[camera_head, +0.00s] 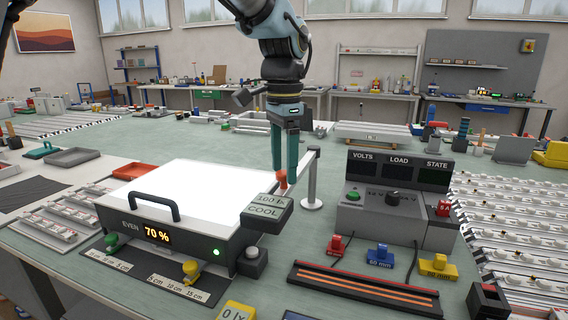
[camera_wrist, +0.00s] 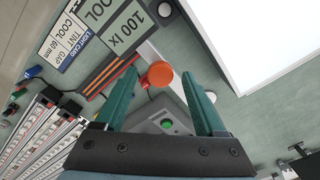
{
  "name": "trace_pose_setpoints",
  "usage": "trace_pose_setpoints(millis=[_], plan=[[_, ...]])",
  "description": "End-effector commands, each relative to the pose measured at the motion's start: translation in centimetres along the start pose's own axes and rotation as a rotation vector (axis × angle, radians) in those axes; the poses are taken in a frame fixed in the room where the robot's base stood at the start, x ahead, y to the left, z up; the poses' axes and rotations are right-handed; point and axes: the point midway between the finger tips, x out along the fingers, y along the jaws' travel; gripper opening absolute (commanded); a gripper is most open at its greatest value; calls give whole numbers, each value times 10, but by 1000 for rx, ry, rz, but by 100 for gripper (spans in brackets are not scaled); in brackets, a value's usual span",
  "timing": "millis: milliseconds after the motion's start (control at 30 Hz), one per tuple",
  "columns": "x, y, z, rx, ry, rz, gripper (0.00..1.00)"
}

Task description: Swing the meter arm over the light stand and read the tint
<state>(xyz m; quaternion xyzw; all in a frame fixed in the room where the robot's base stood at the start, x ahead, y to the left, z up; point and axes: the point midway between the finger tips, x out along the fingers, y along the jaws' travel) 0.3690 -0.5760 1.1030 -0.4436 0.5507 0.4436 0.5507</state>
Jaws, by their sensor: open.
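The light stand (camera_head: 205,192) is a dark box with a glowing white top and a display reading EVEN 70 %. Its bright top also shows in the wrist view (camera_wrist: 262,35). The meter arm's grey post (camera_head: 312,182) stands to its right. Its dark head (camera_head: 266,214) reads 100 lx COOL and, in the wrist view (camera_wrist: 122,30), lies beside the bright top, apart from it. An orange knob (camera_wrist: 160,74) rises from the arm. My gripper (camera_head: 284,172) is open and points down at the knob, which shows between the fingertips in the wrist view. Contact cannot be told.
A grey console (camera_head: 395,205) marked VOLTS, LOAD, STATE stands to the right. Red, blue and yellow blocks (camera_head: 380,256) and a striped rail (camera_head: 362,288) lie before it. A light card (camera_wrist: 62,45) lies near the meter head. Rows of strips fill the far right.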

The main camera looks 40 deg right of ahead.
Motion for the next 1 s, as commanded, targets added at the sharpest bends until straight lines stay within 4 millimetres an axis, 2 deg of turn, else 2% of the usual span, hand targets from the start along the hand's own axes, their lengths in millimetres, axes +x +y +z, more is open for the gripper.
trace_pose_setpoints(millis=[367, 1000], plan=[[5, 0, 0, 0, 0, 0, 70], [5, 0, 0, 0, 0, 0, 0]])
